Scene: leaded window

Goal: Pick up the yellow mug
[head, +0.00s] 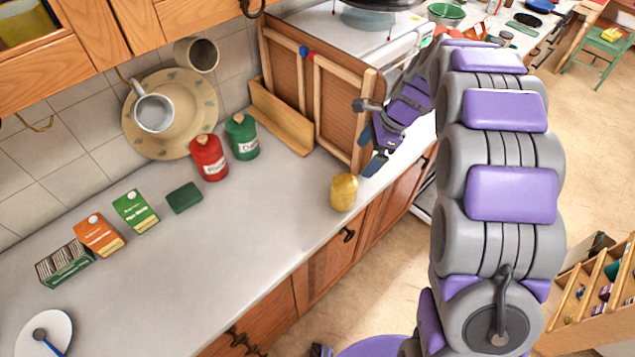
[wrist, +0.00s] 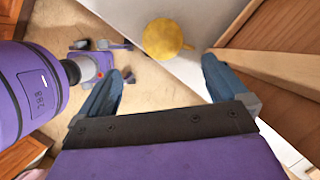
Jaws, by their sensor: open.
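The yellow mug (head: 344,192) stands on the grey counter, close to its front edge. In the wrist view the yellow mug (wrist: 163,38) shows at the top middle, with a small handle on its right side. My gripper (head: 371,134) is open and empty, above and to the right of the mug in the head view. In the wrist view my gripper (wrist: 163,70) has its blue fingers spread wide, with the mug beyond the fingertips and apart from them.
A wooden frame (head: 340,110) stands close behind my gripper. A red canister (head: 209,158) and a green canister (head: 242,137) stand left of the mug. Small boxes (head: 98,235) and a dark green block (head: 184,198) lie farther left. The counter around the mug is clear.

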